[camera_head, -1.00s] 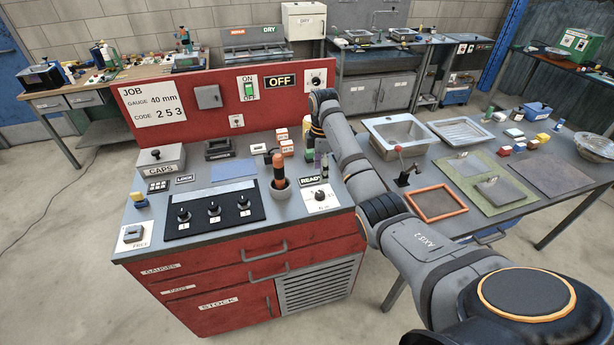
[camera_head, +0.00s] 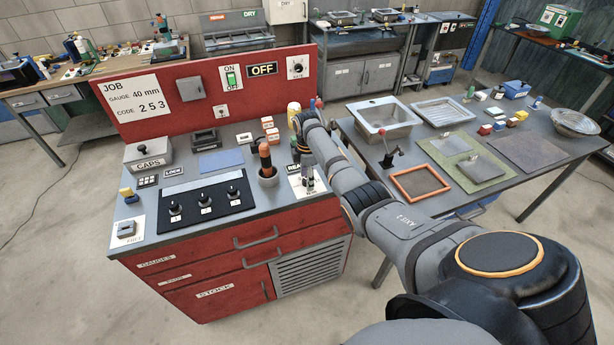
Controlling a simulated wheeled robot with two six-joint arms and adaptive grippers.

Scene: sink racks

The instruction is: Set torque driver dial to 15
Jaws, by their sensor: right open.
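A white dial plate (camera_head: 297,189) lies at the right end of the red bench's grey top, beside the READY sign. Its knob and scale are hidden behind my right gripper (camera_head: 309,187), which points down over the plate, small and partly merged with the background. The gripper is open; whether its fingers touch the knob I cannot tell. Another round dial (camera_head: 298,67) is on the red back panel. My left gripper is not in view.
A black panel with several knobs (camera_head: 205,202) and a CAPS box (camera_head: 149,154) occupy the bench top at left. Small red and white blocks (camera_head: 270,130) stand behind the cup. Right of the bench, a table holds a sink (camera_head: 385,117), a red-knobbed lever (camera_head: 386,148) and an orange-framed tray (camera_head: 421,183).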

